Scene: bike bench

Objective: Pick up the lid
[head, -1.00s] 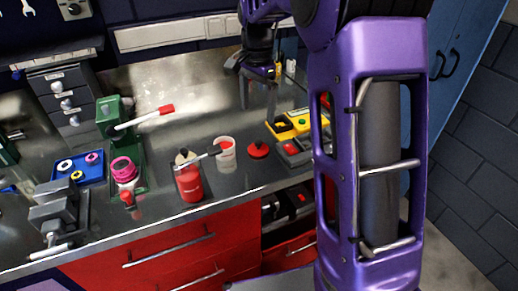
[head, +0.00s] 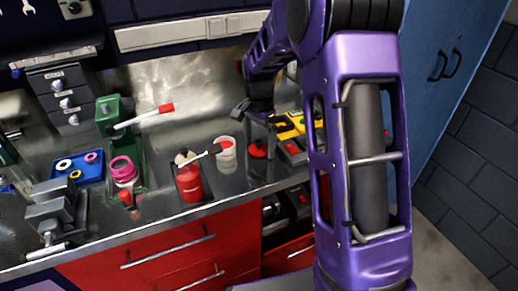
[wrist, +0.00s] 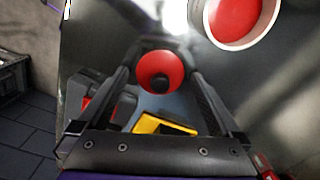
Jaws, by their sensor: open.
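The lid is a small round red disc with a dark knob. In the head view the lid (head: 258,151) lies on the metal bench, to the right of a white tub with red contents (head: 226,153). In the wrist view the lid (wrist: 160,71) sits between the tips of my gripper's fingers. My gripper (head: 259,146) points down over the lid, its fingers open on either side of it. I cannot tell the exact height of the fingertips. The tub (wrist: 240,18) also shows in the wrist view at upper right.
A yellow item (head: 290,124) and a grey tray with red in it (head: 292,150) stand close right of the lid. A red can (head: 189,184) with a brush on top is left of the tub. An open red drawer (head: 290,250) is below the bench edge.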

